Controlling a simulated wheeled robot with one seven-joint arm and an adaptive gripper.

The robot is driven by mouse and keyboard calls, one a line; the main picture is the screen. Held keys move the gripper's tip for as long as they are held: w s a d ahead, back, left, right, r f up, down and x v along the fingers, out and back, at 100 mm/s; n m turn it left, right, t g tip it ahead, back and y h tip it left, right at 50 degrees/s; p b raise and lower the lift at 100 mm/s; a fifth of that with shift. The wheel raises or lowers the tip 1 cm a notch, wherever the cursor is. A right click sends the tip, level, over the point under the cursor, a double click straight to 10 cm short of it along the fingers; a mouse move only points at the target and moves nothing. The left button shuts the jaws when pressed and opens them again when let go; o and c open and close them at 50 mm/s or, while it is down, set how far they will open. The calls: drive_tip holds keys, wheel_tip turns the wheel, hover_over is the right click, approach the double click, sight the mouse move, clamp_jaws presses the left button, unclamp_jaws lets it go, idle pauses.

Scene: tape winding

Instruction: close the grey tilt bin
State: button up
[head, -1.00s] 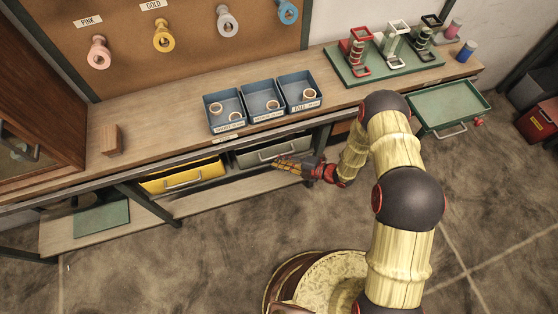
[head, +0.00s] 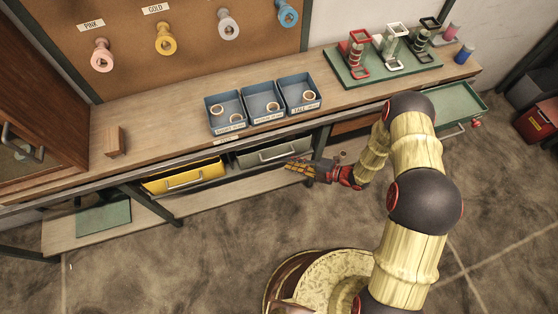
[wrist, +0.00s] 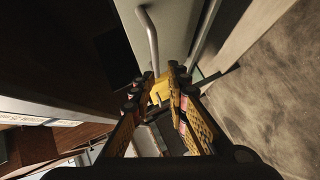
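The grey tilt bin (head: 246,160) hangs under the workbench, right of the yellow bin, with its front face and bar handle (head: 279,155) showing. How far it is tilted out is hard to tell. In the wrist view the grey bin's front (wrist: 178,22) fills the top middle, with its handle (wrist: 151,40) running down toward my fingertips. My gripper (head: 288,166) is just in front of the grey bin's lower right part. In the wrist view my gripper's fingers (wrist: 158,80) stand apart with nothing held between them. Whether a fingertip touches the bin is unclear.
The yellow bin (head: 185,176) sits left of the grey one, also under the bench. A green drawer (head: 460,102) stands pulled out at the right. Three blue trays (head: 228,127) are on the benchtop (head: 165,120). A lower shelf (head: 200,204) runs beneath the bins. The floor in front is open.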

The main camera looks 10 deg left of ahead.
drive_tip(key=v, duration=0.2)
drive_tip(key=shift+d+r+p, duration=0.2)
drive_tip(key=shift+d+p, duration=0.1)
idle(0.6)
drive_tip(key=v, duration=1.2)
